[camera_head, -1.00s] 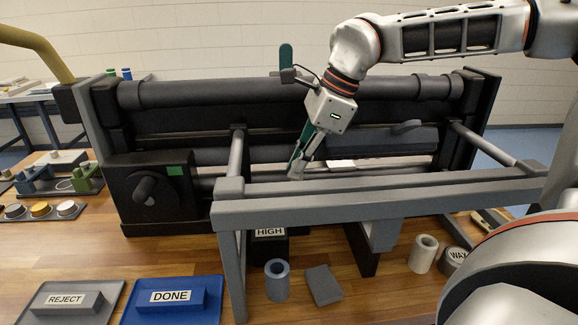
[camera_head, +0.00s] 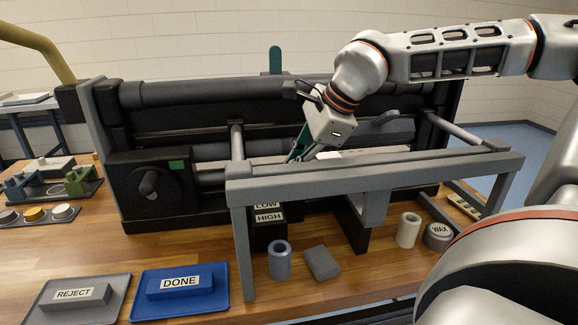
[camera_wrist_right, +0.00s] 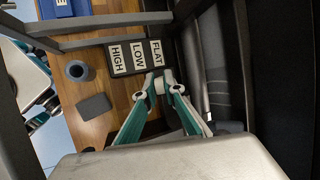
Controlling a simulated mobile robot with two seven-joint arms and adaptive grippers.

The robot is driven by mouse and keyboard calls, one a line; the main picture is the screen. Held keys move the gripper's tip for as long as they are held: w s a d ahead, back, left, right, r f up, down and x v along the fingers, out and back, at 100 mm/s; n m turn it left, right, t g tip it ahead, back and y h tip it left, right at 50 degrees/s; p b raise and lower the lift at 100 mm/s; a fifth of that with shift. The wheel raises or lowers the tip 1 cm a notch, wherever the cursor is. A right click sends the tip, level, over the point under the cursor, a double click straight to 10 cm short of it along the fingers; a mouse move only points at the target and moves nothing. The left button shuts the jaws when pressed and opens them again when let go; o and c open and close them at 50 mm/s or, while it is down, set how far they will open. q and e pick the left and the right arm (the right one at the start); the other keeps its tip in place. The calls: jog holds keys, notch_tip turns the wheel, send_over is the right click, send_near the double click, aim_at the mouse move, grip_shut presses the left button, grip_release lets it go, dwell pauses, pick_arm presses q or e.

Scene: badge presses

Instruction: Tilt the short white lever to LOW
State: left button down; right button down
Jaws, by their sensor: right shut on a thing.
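The short white lever (camera_wrist_right: 159,85) shows as a small pale piece between the fingertips of my right gripper (camera_wrist_right: 165,87) in the right wrist view. My right gripper is shut on it, beside the label block. The block carries the labels HIGH (camera_wrist_right: 118,59), LOW (camera_wrist_right: 138,57) and FLAT (camera_wrist_right: 156,52). The gripper is nearest FLAT. In the head view, my right gripper (camera_head: 297,155) reaches down behind the grey front bar, which hides its tips and the lever. The block's HIGH label (camera_head: 269,217) and part of LOW show below the bar.
The grey front bar (camera_head: 375,176) crosses in front of the dark press (camera_head: 170,130). A blue-grey cup (camera_head: 280,260), a grey block (camera_head: 322,264), a pale cup (camera_head: 408,230) and a WAX tin (camera_head: 439,234) stand near it. The REJECT tray (camera_head: 45,308) and DONE tray (camera_head: 217,306) lie front left.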

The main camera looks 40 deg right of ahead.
jog(key=shift+s+a, duration=0.1)
jog(key=shift+s, duration=0.05)
jog(key=c, duration=2.1)
grip_release()
jog(key=shift+f, duration=0.1)
jog(key=shift+c, duration=0.2)
jog(key=v, duration=1.2)
jog(key=shift+s, duration=0.25)
jog(key=shift+a+f, duration=0.1)
jog(key=shift+a, duration=0.05)
